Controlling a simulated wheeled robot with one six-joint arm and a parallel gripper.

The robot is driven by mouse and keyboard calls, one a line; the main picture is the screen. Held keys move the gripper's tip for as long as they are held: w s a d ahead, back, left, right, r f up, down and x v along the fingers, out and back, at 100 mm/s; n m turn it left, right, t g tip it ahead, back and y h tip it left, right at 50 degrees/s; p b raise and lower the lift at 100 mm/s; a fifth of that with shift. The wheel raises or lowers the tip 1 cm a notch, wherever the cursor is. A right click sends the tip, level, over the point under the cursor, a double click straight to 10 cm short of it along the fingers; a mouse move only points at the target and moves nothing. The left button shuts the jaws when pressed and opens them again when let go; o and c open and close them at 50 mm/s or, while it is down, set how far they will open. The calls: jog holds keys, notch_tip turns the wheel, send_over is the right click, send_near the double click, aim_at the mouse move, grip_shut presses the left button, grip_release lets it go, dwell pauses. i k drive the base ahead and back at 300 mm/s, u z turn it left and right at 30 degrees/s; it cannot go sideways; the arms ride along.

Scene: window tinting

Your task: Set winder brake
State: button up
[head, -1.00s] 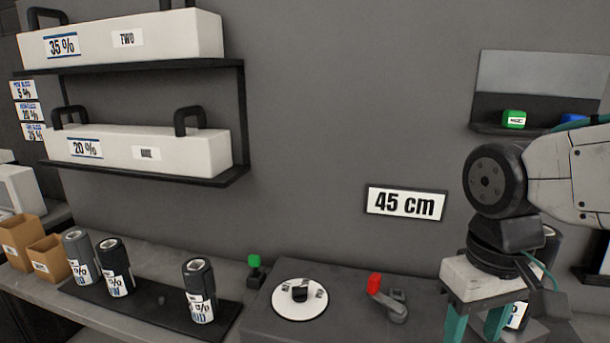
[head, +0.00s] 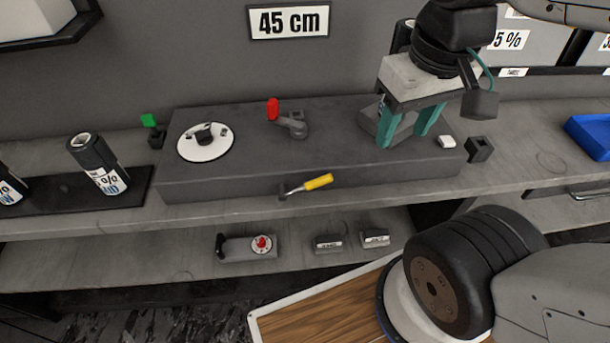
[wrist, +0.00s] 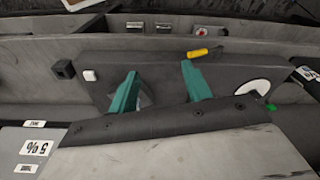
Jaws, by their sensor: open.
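The winder is a dark grey block (head: 330,150) on the bench. On its top are a white dial (head: 205,142) with a black knob and a grey lever with a red handle (head: 272,108). A yellow-handled lever (head: 318,182) sticks out from its front face and also shows in the wrist view (wrist: 198,53). Nothing readable marks which one is the brake. My gripper (head: 405,138) is over the block's right end, its teal fingers apart, right of both levers. In the wrist view my gripper (wrist: 160,68) has a dark rounded part behind one finger, partly hidden.
A white button (head: 447,141) and a black bracket (head: 479,149) are at the block's right end. A green-topped switch (head: 149,121) and a film roll (head: 97,163) stand left. A blue tray (head: 592,135) lies far right.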

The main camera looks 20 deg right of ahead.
aim_at(327, 178)
jog(key=u, duration=1.55)
jog(key=k, duration=0.95)
jog(key=z, duration=1.4)
